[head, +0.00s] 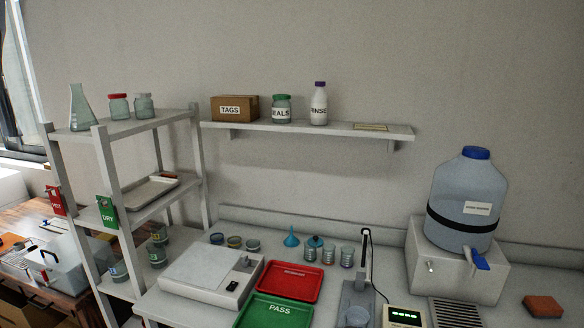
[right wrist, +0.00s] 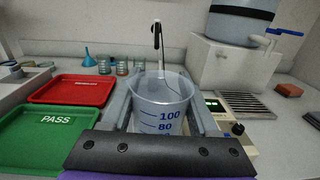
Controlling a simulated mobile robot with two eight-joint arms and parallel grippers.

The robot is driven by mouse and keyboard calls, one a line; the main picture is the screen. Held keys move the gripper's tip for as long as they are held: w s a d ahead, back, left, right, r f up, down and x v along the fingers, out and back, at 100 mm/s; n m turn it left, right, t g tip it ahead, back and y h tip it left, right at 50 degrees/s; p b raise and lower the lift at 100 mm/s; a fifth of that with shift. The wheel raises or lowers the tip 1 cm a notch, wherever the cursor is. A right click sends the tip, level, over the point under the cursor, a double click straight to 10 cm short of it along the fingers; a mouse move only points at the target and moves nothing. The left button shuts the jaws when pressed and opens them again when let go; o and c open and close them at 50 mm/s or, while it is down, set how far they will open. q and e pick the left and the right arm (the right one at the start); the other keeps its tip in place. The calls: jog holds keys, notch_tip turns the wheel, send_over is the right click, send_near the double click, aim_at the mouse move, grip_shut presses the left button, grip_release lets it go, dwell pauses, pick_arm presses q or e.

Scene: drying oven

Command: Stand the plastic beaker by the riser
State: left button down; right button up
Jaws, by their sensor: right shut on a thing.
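The clear plastic beaker (right wrist: 160,105) with blue volume marks sits upright between the two grey fingers of my right gripper (right wrist: 161,92), which is shut on it. In the head view the beaker (head: 357,316) shows at the bottom edge, with my right gripper (head: 357,300) around it. The white riser block (head: 450,270) stands on the bench to the right and carries a large blue-capped water jug (head: 467,200). It also shows at the right wrist view's upper right (right wrist: 218,72). The beaker is apart from the riser. My left gripper is not in view.
Red (head: 290,282) and green (head: 272,311) trays lie left of the beaker. Small glasses and a blue funnel (head: 291,238) stand behind. A device with a green display (head: 404,315) and a drip grille (head: 457,313) are right. An orange sponge (head: 542,306) lies far right.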

notch_tip(320, 180, down, 6)
jog(key=s+d, duration=0.1)
jog(key=shift+s+d+y+p, duration=0.15)
jog(key=shift+d+y+p, duration=0.1)
jog(key=shift+y+p, duration=0.1)
jog(key=shift+r, duration=0.15)
